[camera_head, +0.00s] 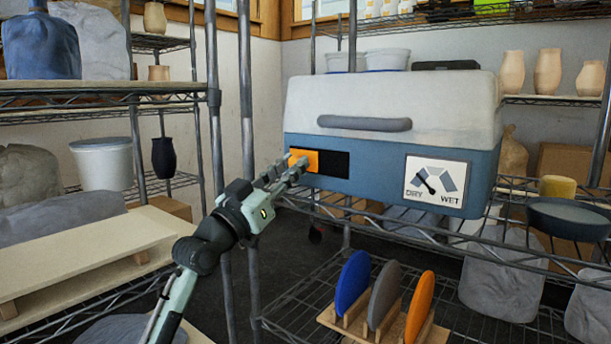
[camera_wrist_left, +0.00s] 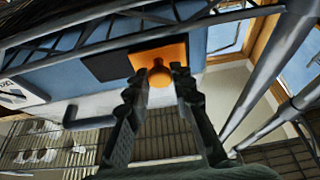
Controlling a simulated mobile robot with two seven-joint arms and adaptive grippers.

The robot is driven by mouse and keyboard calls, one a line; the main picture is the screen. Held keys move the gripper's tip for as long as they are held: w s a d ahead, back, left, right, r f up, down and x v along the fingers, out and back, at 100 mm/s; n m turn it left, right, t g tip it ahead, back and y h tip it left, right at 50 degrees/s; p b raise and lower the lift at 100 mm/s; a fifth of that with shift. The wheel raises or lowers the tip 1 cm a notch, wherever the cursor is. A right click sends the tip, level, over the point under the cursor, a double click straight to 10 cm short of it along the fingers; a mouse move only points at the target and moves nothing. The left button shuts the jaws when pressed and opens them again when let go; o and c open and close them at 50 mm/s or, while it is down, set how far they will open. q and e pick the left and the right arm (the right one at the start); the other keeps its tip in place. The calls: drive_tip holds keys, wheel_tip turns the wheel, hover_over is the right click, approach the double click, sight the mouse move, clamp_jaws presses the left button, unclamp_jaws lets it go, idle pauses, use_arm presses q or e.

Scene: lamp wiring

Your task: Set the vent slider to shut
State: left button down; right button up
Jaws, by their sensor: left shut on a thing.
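The vent slider is an orange plate (camera_head: 306,156) on the blue lower front of a damp box (camera_head: 390,112) with a pale lid. A black opening (camera_head: 335,164) shows just to the right of the plate. In the wrist view the orange plate (camera_wrist_left: 178,50) carries a round orange knob (camera_wrist_left: 160,76), and the black opening (camera_wrist_left: 106,66) is to its left. My left gripper (camera_head: 297,167) reaches in from the lower left, and its fingers (camera_wrist_left: 158,84) are shut around the knob. The fingers partly hide the plate. My right gripper is not seen.
A DRY/WET dial (camera_head: 436,180) is on the box front to the right. Wire shelf posts (camera_head: 246,120) stand close left of my gripper. Below, a wooden rack holds blue, grey and orange discs (camera_head: 383,294). A pale board (camera_head: 90,240) lies on the left shelf.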

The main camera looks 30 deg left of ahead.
use_arm(q)
drive_tip(key=shift+a, duration=0.3)
drive_tip(key=c, duration=1.3)
unclamp_jaws()
drive_tip(key=shift+a, duration=0.1)
drive_tip(key=shift+s+f, duration=0.15)
drive_tip(key=shift+s, duration=0.05)
drive_tip(key=d+v, duration=0.1)
drive_tip(key=v, duration=1)
drive_tip(key=shift+s+a, duration=0.3)
drive_tip(key=shift+a, duration=0.1)
